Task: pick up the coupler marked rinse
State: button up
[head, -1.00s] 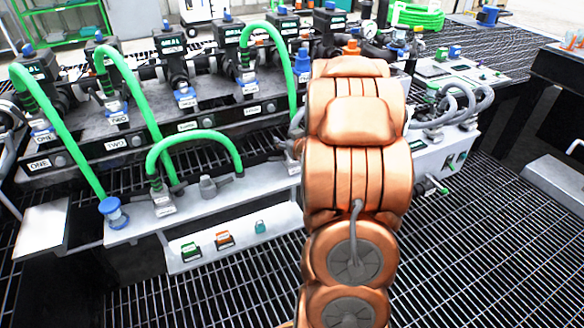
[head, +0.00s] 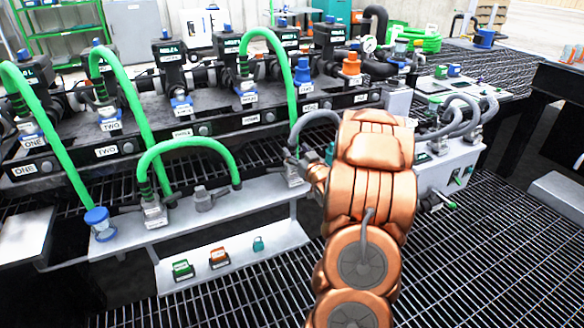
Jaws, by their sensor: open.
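I cannot read the word rinse on any label, so I cannot tell which coupler bears it. One coupler (head: 153,212) with a white tag stands on the pale shelf (head: 255,200) under a green hose end. A grey fitting (head: 203,198) stands to its right. Another tagged coupler (head: 294,176) stands at the shelf's right end, under a grey hose (head: 308,120). My copper arm reaches in at right of centre, and a small copper part of it shows close to the right of that coupler. My gripper's fingers are hidden behind the arm, and no hold shows.
Green hoses arch from the manifold (head: 185,145) with tags ONE and TWO. Small green and orange blocks (head: 219,258) sit on a lower ledge. A grey box with looped hoses (head: 450,165) is at right. Open grating lies right and front.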

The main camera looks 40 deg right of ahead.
aim_at(294, 150)
jog(key=shift+b+x, duration=0.4)
jog(key=shift+x, duration=1.2)
jog(key=shift+f, duration=0.1)
jog(key=shift+c, duration=0.2)
grip_shut()
